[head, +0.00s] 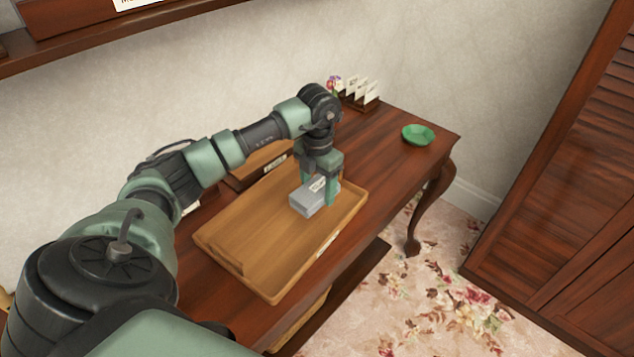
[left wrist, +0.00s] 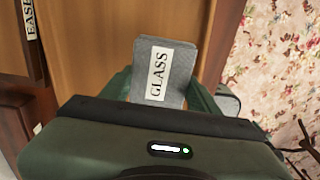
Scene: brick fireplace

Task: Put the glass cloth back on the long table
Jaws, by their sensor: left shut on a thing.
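The glass cloth (head: 306,203) is a grey folded pad with a white label. In the left wrist view the label on the cloth (left wrist: 172,92) reads GLASS. My left gripper (head: 319,191) is shut on it, with one green finger on each side, pointing down. The cloth is at the right part of a light wooden tray (head: 250,253); I cannot tell whether it touches the tray floor. The tray stands on the dark, reddish long table (head: 400,165). My right gripper is not in view.
A green dish (head: 418,134) stands near the table's far right corner. A rack of white cards (head: 362,94) stands at the back by the wall. A labelled wooden box (head: 257,166) is behind the tray. A louvred wooden door (head: 575,190) is at the right.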

